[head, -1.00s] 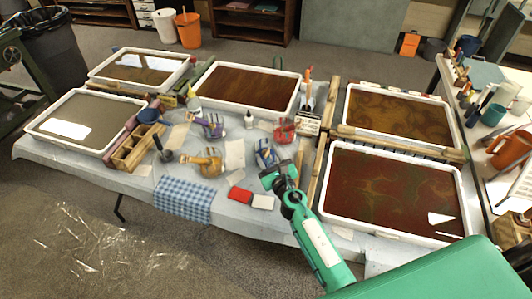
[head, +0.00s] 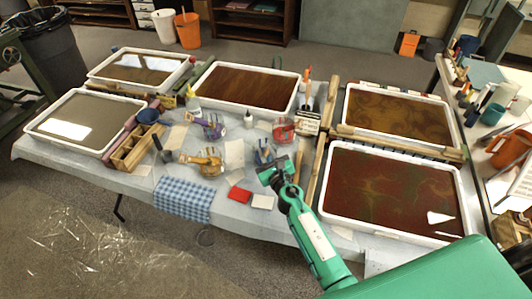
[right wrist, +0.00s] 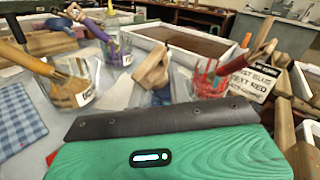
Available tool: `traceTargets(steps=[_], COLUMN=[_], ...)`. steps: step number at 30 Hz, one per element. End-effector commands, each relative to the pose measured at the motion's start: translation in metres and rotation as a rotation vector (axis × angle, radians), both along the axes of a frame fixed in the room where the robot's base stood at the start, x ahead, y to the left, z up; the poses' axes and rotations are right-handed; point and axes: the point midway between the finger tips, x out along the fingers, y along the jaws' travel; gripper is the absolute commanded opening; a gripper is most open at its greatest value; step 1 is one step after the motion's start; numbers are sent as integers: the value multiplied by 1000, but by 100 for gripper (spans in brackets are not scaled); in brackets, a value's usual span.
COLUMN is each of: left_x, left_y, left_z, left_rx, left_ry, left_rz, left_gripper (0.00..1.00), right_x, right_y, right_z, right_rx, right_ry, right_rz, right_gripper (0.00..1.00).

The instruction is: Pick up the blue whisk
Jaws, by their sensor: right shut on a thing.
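The blue whisk (right wrist: 151,68) shows in the right wrist view as a pale wooden handle slanting up out of a clear jar. The jar with blue colour (head: 264,154) stands on the table just beyond my right gripper (head: 272,170) in the head view. Its blue also shows low in the right wrist view (right wrist: 161,95). My right gripper is shut on the whisk's handle. Its fingertips are hidden behind the dark edge of the hand in the wrist view. The whisk's wire end is hidden in the jar. My left gripper is not in view.
Jars with yellow (head: 208,163), purple (head: 213,127) and red (head: 284,131) hold other whisks nearby. A dark red marbling tray (head: 322,205) lies to the right. A red pad (head: 240,195) and a white pad (head: 262,202) lie in front.

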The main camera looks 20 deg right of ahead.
Motion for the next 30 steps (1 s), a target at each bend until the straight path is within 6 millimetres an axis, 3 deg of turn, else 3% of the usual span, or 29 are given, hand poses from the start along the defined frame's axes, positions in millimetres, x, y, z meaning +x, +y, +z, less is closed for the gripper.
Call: traceTargets(steps=[8, 17, 30], left_x=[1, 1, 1], left_y=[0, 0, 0], left_z=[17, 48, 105], left_rx=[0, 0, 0], left_ry=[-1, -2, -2], left_rz=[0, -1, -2], left_gripper=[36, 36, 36], right_x=[0, 0, 0], right_y=[0, 0, -1], right_z=[17, 50, 114], right_rx=[0, -1, -3], right_ry=[-1, -2, -2], right_rz=[1, 1, 1], right_gripper=[0, 0, 0])
